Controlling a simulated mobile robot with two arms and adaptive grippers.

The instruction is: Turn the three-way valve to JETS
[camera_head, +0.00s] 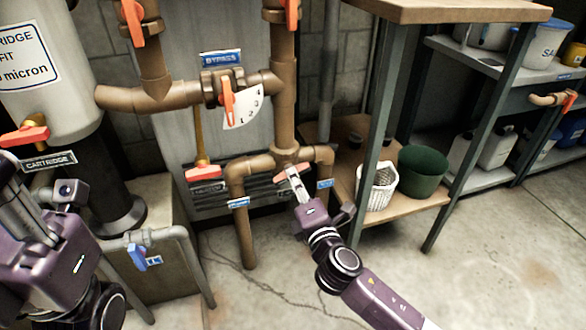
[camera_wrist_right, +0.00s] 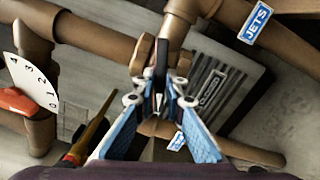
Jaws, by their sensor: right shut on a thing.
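The three-way valve (camera_head: 283,158) sits where a brown vertical pipe meets two downward branches. Its orange handle shows as small bits (camera_head: 280,178) beside my fingertips; most of it is hidden, so I cannot tell its exact pointing. My right gripper (camera_head: 293,174) is shut on this handle, and its blue-padded fingers close together at the valve in the wrist view (camera_wrist_right: 160,92). The JETS label (camera_wrist_right: 256,22) is on the branch at the upper right there, apparently the right branch's blue label (camera_head: 325,184). My left gripper (camera_head: 22,208) is at the left edge, its jaws unclear.
A BYPASS valve (camera_head: 228,100) with a numbered dial is above. The workbench (camera_head: 420,10) holds a white basket (camera_head: 378,187) and green bucket (camera_head: 423,170) close at right. Open floor lies in front.

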